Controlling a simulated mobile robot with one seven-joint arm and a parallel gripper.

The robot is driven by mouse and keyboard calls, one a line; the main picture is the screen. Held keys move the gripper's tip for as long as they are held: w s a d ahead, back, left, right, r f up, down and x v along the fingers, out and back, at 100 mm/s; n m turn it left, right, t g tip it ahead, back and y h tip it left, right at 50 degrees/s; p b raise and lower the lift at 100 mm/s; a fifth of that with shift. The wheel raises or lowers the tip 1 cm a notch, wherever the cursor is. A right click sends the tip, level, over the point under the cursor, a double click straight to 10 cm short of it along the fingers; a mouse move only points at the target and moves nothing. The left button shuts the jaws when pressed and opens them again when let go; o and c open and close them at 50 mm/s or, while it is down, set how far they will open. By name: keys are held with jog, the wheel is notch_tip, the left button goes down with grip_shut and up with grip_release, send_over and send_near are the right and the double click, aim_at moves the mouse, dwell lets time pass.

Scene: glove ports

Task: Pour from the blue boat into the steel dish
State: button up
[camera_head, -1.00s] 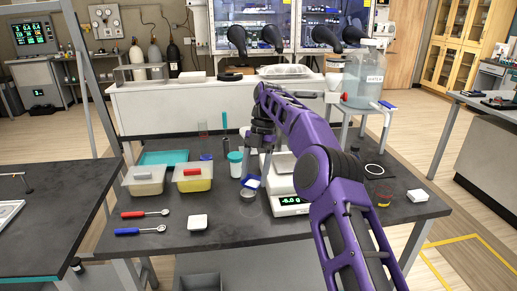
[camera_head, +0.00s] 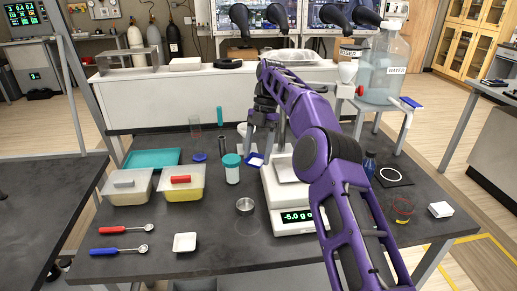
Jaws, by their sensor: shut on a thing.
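My gripper (camera_head: 262,138) points down at the left side of the balance, behind the steel dish. It is shut on the blue boat (camera_head: 254,161), a small blue-edged tray with a pale interior. The boat looks somewhat tilted, and its contents are too small to make out.
The balance (camera_head: 287,205) shows a negative reading. A teal-lidded jar (camera_head: 232,170) stands close left of the boat. Two tubs (camera_head: 129,188) (camera_head: 183,184), spoons (camera_head: 120,229) and a white square dish (camera_head: 185,242) are left. A blue-capped bottle (camera_head: 370,163) stands right. Bench around the dish's front is clear.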

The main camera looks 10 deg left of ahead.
jog(key=shift+s+r+t, duration=0.15)
jog(key=shift+s+t, duration=0.25)
jog(key=shift+t, duration=0.2)
jog(key=t, duration=0.1)
jog(key=s+t+h, duration=0.1)
jog(key=t, duration=0.1)
jog(key=shift+s+a+r+t+h, duration=0.1)
jog(key=shift+s+a+t+h, duration=0.1)
jog(key=shift+a+t+h, duration=0.1)
jog(key=s+t, duration=0.1)
jog(key=t, duration=0.1)
jog(key=s+f+t+h, duration=0.1)
jog(key=s+a+t+h, duration=0.1)
jog(key=t, duration=0.1)
jog(key=shift+s+f+t, duration=0.3)
jog(key=shift+s+a+f+t+b, duration=0.15)
jog(key=shift+t+b, duration=0.25)
jog(key=shift+b, duration=1.05)
jog(key=shift+s+a+r+t+b, duration=0.15)
jog(key=shift+s+t+b, duration=0.2)
jog(key=shift+b, duration=1.1)
jog(key=shift+t+h+b, duration=0.25)
jog(key=shift+h+b, duration=0.05)
jog(key=shift+f+b, duration=0.1)
jog(key=shift+b, duration=0.4)
jog(key=shift+s+t+h+b, duration=0.25)
jog(key=shift+t+b, duration=0.45)
jog(key=shift+b, duration=1.2)
